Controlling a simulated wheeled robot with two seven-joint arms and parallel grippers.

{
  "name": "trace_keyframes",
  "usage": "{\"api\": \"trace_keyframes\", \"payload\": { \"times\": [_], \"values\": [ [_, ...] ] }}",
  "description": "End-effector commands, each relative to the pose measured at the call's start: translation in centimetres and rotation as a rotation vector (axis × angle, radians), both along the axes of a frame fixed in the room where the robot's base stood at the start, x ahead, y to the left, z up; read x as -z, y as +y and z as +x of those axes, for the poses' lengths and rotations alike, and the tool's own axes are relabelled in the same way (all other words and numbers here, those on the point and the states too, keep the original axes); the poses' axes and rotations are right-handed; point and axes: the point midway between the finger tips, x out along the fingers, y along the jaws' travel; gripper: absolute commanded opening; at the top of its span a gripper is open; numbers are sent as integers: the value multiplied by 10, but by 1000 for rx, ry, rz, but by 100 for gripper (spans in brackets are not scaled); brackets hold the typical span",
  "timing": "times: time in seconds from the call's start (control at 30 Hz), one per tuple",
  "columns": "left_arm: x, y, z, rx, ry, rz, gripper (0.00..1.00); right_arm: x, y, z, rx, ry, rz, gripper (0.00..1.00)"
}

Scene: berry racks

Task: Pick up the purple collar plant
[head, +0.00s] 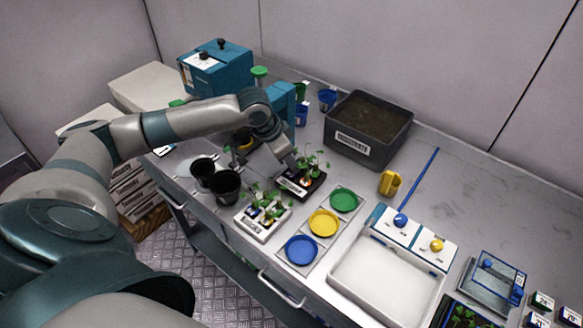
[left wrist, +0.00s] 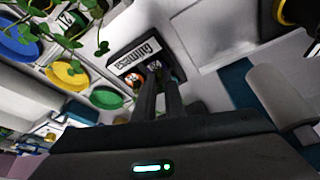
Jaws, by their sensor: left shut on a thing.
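My left gripper (head: 291,166) reaches down over a small black tray (head: 291,188) of leafy seedlings. It is shut on a plant there, and its fingers (left wrist: 158,85) show in the left wrist view above the labelled black tray (left wrist: 122,62). The held plant is mostly hidden by the fingers, and I cannot make out a purple collar. Small orange and white parts (left wrist: 151,74) show in the tray beside the fingertips. A white tray (head: 252,231) of seedlings stands in front of the black one. My right gripper is not in view.
Two black pots (head: 225,188) stand left of the trays. Green (head: 343,200), yellow (head: 323,222) and blue (head: 300,250) discs lie to the right. A soil bin (head: 355,151) stands behind, with a yellow object (head: 389,183) near it. The back right bench is mostly clear.

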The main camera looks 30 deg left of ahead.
Motion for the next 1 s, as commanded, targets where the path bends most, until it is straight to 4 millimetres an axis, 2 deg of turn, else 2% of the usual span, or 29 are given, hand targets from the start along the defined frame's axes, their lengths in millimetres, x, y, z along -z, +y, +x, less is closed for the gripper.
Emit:
{"api": "trace_keyframes", "payload": {
  "times": [0.17,0.37,0.8,1.0],
  "values": [
    [-10,0,1,-1,-3,-1,0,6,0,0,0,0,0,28],
    [-37,0,2,0,-6,0,0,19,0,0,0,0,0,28],
    [-87,-60,-54,5,-6,-2,0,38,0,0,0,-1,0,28],
    [-103,-78,-72,2,-3,-2,0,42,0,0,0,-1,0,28]
  ]
}}
